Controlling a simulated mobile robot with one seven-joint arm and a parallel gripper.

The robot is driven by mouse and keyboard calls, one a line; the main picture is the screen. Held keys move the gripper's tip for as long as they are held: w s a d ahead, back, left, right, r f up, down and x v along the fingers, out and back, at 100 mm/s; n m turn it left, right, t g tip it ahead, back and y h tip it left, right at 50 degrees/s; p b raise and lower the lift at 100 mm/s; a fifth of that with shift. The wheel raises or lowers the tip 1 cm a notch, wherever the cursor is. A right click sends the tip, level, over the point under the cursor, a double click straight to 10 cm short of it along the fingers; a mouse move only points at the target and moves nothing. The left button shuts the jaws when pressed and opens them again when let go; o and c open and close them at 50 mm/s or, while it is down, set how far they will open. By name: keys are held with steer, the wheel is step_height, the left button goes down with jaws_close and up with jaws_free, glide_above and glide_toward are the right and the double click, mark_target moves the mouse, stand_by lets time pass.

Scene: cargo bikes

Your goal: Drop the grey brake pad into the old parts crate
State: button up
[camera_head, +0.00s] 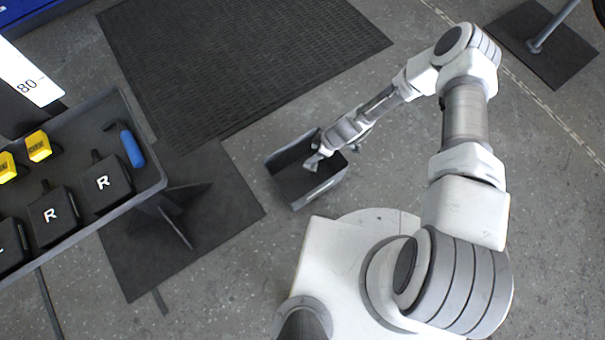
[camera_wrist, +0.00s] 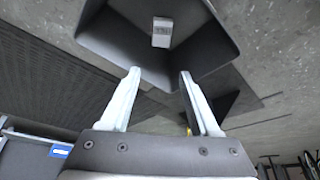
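The old parts crate (camera_head: 321,192) is a dark grey open box on the floor in the middle of the head view. My gripper (camera_head: 313,163) is over its opening. In the wrist view, my gripper (camera_wrist: 158,74) is open, with its two pale fingers apart and nothing between them. The crate (camera_wrist: 105,38) fills the top of that view. The grey brake pad (camera_wrist: 162,32), a small light grey block, shows inside the crate, apart from the fingers. I cannot tell whether it touches the crate's bottom. The pad cannot be made out in the head view.
A dark tray table (camera_head: 150,187) at the left holds black boxes marked R (camera_head: 105,184), yellow blocks (camera_head: 38,146) and a blue-handled tool (camera_head: 131,148). A black floor mat (camera_head: 240,60) lies behind the crate. A stand's base plate (camera_head: 540,45) is at top right.

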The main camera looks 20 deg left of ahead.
steer(key=shift+o, duration=0.5)
steer(key=p+v, duration=0.6)
steer(key=v, duration=1.1)
steer(key=shift+r, duration=0.25)
steer(key=shift+s, duration=0.1)
